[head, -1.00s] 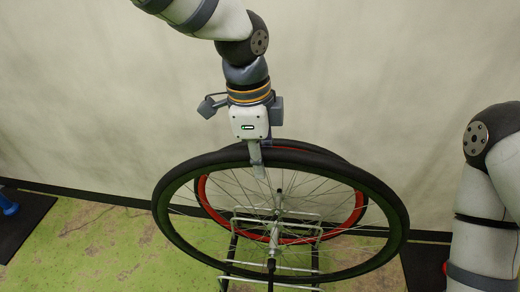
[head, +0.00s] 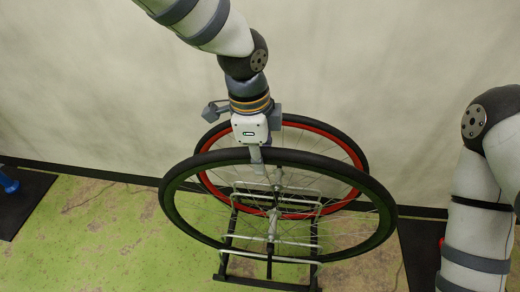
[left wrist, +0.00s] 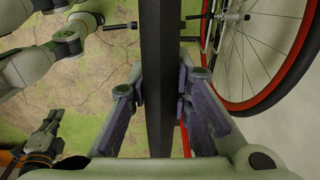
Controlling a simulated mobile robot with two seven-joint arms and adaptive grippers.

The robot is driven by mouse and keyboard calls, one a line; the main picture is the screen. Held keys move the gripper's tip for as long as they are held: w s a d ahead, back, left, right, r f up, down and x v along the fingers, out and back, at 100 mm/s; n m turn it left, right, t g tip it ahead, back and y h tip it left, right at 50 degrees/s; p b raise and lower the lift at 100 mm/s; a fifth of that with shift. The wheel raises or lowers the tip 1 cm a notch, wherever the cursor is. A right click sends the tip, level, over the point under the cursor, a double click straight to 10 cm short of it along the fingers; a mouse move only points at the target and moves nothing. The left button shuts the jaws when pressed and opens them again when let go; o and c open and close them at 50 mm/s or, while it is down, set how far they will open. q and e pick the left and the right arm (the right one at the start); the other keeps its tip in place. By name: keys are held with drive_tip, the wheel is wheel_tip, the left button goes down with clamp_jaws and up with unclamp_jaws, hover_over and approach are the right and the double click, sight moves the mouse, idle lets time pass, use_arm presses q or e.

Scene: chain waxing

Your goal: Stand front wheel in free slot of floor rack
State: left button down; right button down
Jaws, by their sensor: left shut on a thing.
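The front wheel (head: 350,174) has a black tyre and rim and thin spokes. My left gripper (head: 257,158) is shut on the top of its tyre. In the left wrist view the tyre (left wrist: 158,40) runs straight between the two fingers. The wheel hangs tilted, its lower part in front of and over the floor rack (head: 228,240), a black and silver frame. I cannot tell whether the tyre touches the rack or sits within a slot. What seems to be my right gripper (left wrist: 46,135) shows small at the lower left of the wrist view; its jaws are unclear.
A red-rimmed wheel (head: 359,158) stands in the rack behind the front wheel, close to the wall. Dark mats (head: 25,215) lie at the left and right, with a blue object (head: 8,184) on the left one. Green floor left of the rack is clear.

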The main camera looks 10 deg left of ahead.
use_arm(q)
drive_tip(key=shift+w+r, duration=0.1)
drive_tip(key=shift+r, duration=0.05)
